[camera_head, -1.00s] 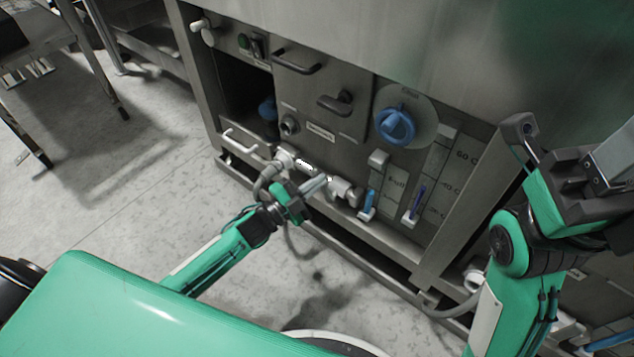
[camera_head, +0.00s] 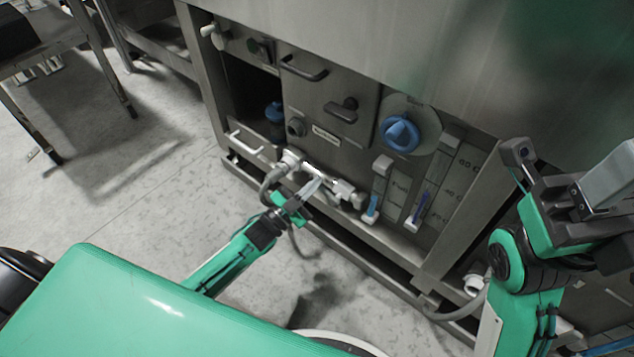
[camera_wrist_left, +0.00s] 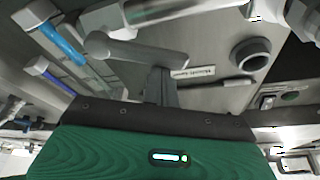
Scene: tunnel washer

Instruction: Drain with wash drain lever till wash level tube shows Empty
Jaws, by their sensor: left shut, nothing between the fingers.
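The wash drain valve (camera_head: 346,194) is a pale grey fitting on the pipe low on the washer's front. In the left wrist view a grey T-shaped lever (camera_wrist_left: 135,50) stands close ahead of the fingers. My left gripper (camera_head: 318,184) is shut and empty, its fingertips just left of the valve; I cannot tell if they touch it. Its fingers also show in the left wrist view (camera_wrist_left: 160,86). The wash level tube (camera_head: 374,203), beside the "Full" mark, shows blue in its lower part.
A blue dial (camera_head: 399,135) and a dark knob (camera_head: 343,110) sit above. Open floor lies left of the washer.

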